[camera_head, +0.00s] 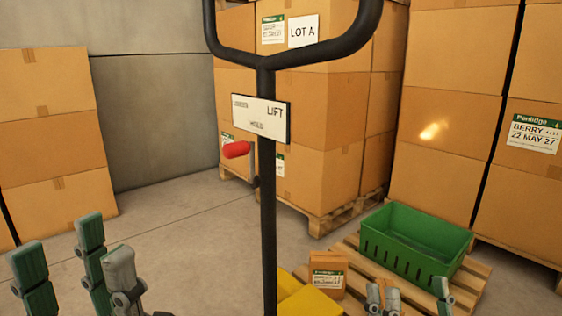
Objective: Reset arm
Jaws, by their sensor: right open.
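My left gripper (72,262) is at the bottom left, with its green-padded fingers pointing up and spread apart. It is open, and nothing shows between the fingers. My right gripper (412,298) shows only its fingertips at the bottom right edge. It is open, with its fingers apart in front of the wooden pallet. Both grippers appear apart from the black pallet-jack handle (267,190) in the middle. A red-gripped lever (237,149) sticks out to the left of its post, below a white sign (258,117) reading LIFT. The rest of both arms is out of view.
A green crate (412,243) and a small carton (327,274) rest on a low pallet (470,283) at right. A yellow part (304,302) shows by the post's foot. Stacked cartons (48,120) stand left, centre and right. The floor at left centre is clear.

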